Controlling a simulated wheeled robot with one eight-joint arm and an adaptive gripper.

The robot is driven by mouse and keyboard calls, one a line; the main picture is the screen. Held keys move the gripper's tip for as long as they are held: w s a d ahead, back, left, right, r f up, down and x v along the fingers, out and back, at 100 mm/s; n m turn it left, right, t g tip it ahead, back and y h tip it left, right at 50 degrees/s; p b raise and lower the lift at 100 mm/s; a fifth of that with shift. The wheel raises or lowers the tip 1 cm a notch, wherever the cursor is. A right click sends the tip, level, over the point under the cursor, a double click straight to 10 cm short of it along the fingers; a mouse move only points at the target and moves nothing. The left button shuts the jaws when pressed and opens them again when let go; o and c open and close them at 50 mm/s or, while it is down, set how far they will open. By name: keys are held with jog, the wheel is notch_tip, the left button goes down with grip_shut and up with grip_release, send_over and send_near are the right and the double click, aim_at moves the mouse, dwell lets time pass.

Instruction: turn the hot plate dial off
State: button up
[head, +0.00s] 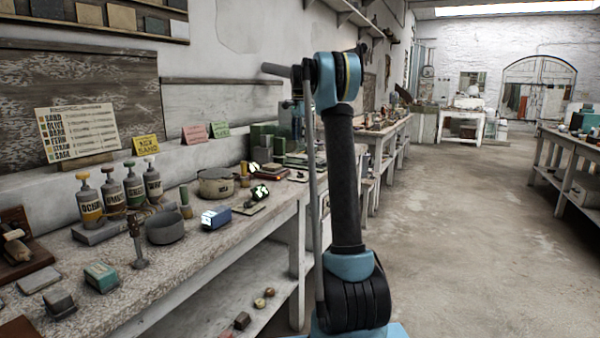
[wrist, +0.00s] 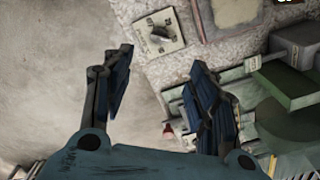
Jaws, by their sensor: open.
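A small cream square plate (wrist: 177,45) with marks round it carries a metal dial knob (wrist: 158,34) in the wrist view. It lies near the bench edge, at the top of the picture. I cannot read the dial's setting. My gripper (wrist: 162,57) is open and empty in the wrist view. Its fingers are wide apart, and the dial shows beyond the fingertips, apart from them. In the head view I cannot make out the gripper clearly.
Green boxes (wrist: 290,82) and a grey box (wrist: 298,44) stand at the right in the wrist view. The floor (head: 470,240) at right is clear.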

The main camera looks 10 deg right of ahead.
aim_at(300, 174)
notch_tip(300, 174, down, 15)
jog(key=shift+f, duration=0.2)
dwell(0.3)
jog(key=c, duration=1.1)
